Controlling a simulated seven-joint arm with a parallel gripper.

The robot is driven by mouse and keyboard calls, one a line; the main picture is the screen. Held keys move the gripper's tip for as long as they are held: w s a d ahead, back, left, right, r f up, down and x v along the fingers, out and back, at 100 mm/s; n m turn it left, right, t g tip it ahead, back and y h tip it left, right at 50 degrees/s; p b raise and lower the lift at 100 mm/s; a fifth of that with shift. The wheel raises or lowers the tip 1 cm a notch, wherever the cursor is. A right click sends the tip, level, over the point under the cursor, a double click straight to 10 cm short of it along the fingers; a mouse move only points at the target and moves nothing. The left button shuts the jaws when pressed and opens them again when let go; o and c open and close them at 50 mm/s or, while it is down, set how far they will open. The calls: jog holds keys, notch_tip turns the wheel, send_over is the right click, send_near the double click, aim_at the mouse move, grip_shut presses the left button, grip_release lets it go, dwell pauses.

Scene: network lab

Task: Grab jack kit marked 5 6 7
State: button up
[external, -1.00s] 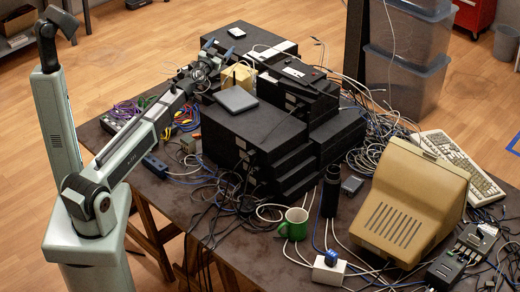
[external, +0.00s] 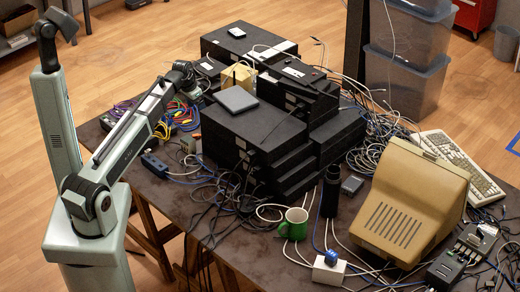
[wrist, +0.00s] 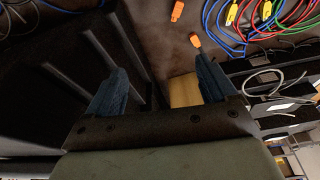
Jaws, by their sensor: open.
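I cannot read a 5 6 7 mark in either view, so I cannot tell which item is the jack kit. My gripper (wrist: 158,90) shows in the wrist view with its two blue fingers spread and no object clearly held. A tan, box-like patch (wrist: 184,92) shows beside the right finger; I cannot tell what it is. In the external view my wrist (external: 183,76) is above the table's far left part, left of the black equipment stack (external: 250,130). The fingertips are hard to make out there.
Coloured cables (wrist: 265,18) and a loose orange connector (wrist: 195,40) lie near the gripper. A tan box (external: 237,76) and a grey flat device (external: 236,99) sit on the stack.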

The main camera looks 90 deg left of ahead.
aim_at(188, 139)
jog(key=s+d+n+g+h, duration=0.1)
jog(key=s+d+g+h, duration=0.1)
jog(key=s+d, duration=0.2)
notch_tip(188, 139, down, 8)
jog(key=shift+w+f, duration=0.1)
jog(key=shift+f, duration=0.1)
jog(key=shift+d+f, duration=0.1)
jog(key=shift+f, duration=0.1)
jog(key=shift+d+f, duration=0.15)
jog(key=shift+f, duration=1.1)
jog(key=shift+d+f, duration=0.15)
jog(key=shift+f, duration=1.05)
jog(key=c, duration=1.1)
